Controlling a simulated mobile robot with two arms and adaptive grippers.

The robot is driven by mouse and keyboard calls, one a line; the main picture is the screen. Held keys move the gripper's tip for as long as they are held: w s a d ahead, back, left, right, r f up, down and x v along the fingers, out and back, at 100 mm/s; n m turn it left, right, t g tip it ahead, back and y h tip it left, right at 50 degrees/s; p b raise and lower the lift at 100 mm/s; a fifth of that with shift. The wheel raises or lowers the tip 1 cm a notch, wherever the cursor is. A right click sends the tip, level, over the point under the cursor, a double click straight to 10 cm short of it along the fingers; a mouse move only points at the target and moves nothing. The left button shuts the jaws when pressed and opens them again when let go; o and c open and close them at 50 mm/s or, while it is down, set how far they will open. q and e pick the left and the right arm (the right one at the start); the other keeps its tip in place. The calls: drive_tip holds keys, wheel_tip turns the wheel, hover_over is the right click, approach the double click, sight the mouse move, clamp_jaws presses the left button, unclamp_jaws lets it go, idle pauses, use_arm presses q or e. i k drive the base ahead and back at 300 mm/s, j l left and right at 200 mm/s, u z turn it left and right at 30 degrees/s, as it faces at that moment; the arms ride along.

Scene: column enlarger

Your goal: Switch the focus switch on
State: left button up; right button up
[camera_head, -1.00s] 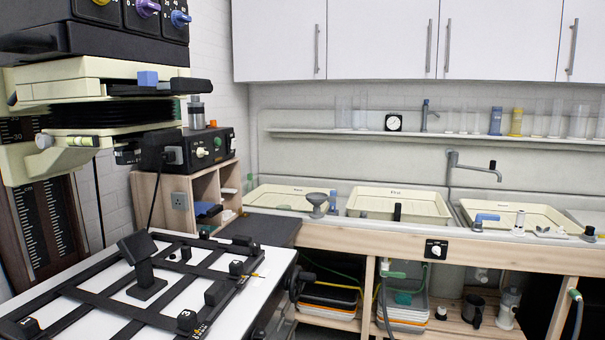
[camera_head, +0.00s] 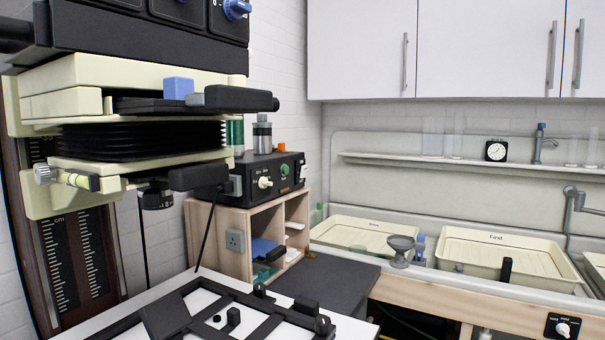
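A black control box (camera_head: 270,180) sits on top of a small wooden shelf unit, right of the enlarger. Its front has a cream knob (camera_head: 265,182), a green button (camera_head: 285,170) and a small pale part at its right end. The labels are too small to read, so I cannot tell which control is the focus switch or how it is set. The cream enlarger head (camera_head: 125,75) with black bellows (camera_head: 140,140) stands at the left. Neither of my grippers is in view.
The wooden shelf unit (camera_head: 230,245) stands behind the baseboard with its black easel (camera_head: 265,318). A dark counter (camera_head: 335,290) lies to its right. Cream trays (camera_head: 370,238) (camera_head: 500,255) stand in the sink. A clock (camera_head: 496,151) is on the wall shelf.

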sight(304, 173)
drive_tip(key=u, duration=0.55)
drive_tip(key=i+l+u, duration=0.1)
drive_tip(key=l+u, duration=0.25)
drive_tip(key=l, duration=0.15)
drive_tip(key=l+u, duration=0.35)
drive_tip(key=l, duration=0.2)
drive_tip(key=l+u, duration=0.35)
drive_tip(key=l, duration=0.85)
drive_tip(key=k+l+u, duration=0.1)
drive_tip(key=l, duration=0.5)
drive_tip(key=k+l, duration=0.1)
drive_tip(key=l, duration=0.55)
